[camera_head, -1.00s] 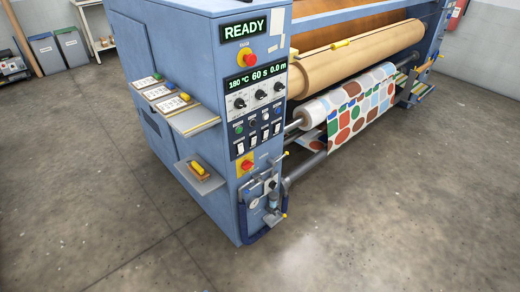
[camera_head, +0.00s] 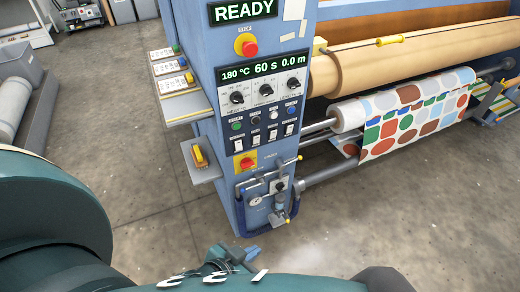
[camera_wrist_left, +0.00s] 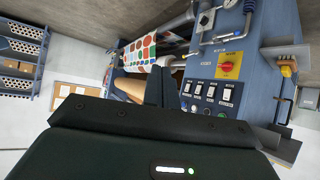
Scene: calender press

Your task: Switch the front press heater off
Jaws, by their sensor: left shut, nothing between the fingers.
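The blue press's control panel (camera_head: 265,105) faces me in the head view, its display (camera_head: 263,67) reading 180 °C, 60 s and 0.0 m. A row of white rocker switches (camera_head: 237,144) sits below the knobs and buttons. Their labels are too small to read, so I cannot tell which is the front press heater's. In the left wrist view the same switches (camera_wrist_left: 211,91) appear upside down, right of my left gripper (camera_wrist_left: 160,74). Its dark fingers are shut and empty, apart from the panel as far as I can judge. My right gripper is not in view.
A red emergency button (camera_head: 246,45) is above the display; a red-on-yellow rotary switch (camera_head: 246,162) is below the rockers. Shelves (camera_head: 201,167) jut from the press's left side. A valve and gauge (camera_head: 265,195) sit low. Open floor (camera_head: 130,190) lies left.

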